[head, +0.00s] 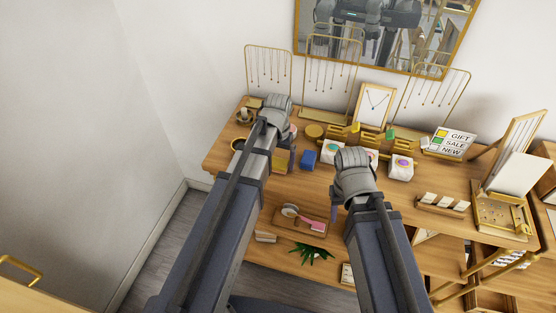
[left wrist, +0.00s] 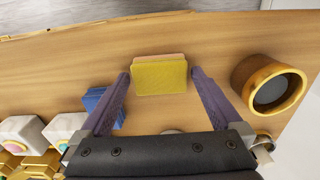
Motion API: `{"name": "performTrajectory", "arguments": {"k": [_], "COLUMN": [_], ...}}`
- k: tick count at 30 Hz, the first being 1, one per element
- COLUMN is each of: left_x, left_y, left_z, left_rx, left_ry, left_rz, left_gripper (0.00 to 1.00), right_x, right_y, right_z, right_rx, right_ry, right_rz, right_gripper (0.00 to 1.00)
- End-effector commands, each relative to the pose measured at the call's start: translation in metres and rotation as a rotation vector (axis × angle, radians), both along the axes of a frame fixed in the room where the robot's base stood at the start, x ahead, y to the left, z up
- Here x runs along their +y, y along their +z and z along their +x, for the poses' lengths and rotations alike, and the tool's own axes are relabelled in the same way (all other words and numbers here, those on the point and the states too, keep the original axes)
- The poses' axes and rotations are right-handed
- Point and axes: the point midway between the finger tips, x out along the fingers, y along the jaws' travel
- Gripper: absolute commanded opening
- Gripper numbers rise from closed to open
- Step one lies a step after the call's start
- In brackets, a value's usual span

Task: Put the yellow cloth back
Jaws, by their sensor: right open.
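The yellow cloth (left wrist: 160,77) is a small folded, block-like piece on the wooden counter, with a paler tan edge along its far side in the left wrist view. In the head view it shows partly (head: 281,161) beside my left wrist. My left gripper (left wrist: 161,74) has its fingers spread on both sides of the cloth, with a small gap at each side. In the head view my left gripper (head: 274,112) is mostly hidden by its own wrist. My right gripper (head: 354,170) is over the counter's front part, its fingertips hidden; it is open.
A blue block (left wrist: 104,106) lies close to one left finger. A round brass-rimmed dish (left wrist: 269,88) stands on the other side. A small tray (head: 302,220) sits on the lower shelf.

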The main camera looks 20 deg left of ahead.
Motion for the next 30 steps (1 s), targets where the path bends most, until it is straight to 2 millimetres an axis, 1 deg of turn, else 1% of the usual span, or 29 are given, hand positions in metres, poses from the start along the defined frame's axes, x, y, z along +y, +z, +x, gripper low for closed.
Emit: {"name": "performTrajectory", "arguments": {"k": [8, 14, 20, 30], "left_x": [0.0, 0.0, 0.0, 0.0], "left_y": [0.001, 0.01, 0.032, 0.082], "left_z": [0.0, 0.0, 0.0, 0.0], "left_rx": [0.0, 0.0, 0.0, 0.0], "left_ry": [0.0, 0.0, 0.0, 0.0], "left_rz": [0.0, 0.0, 0.0, 0.0], "left_gripper": [1.0, 1.0, 1.0, 1.0], "right_x": [0.0, 0.0, 0.0, 0.0], "right_y": [0.001, 0.01, 0.032, 0.083], "right_z": [0.0, 0.0, 0.0, 0.0], "right_rx": [0.0, 0.0, 0.0, 0.0], "right_ry": [0.0, 0.0, 0.001, -0.007], "right_rz": [0.0, 0.0, 0.0, 0.001], "right_gripper": [0.5, 0.5, 0.5, 0.5]}}
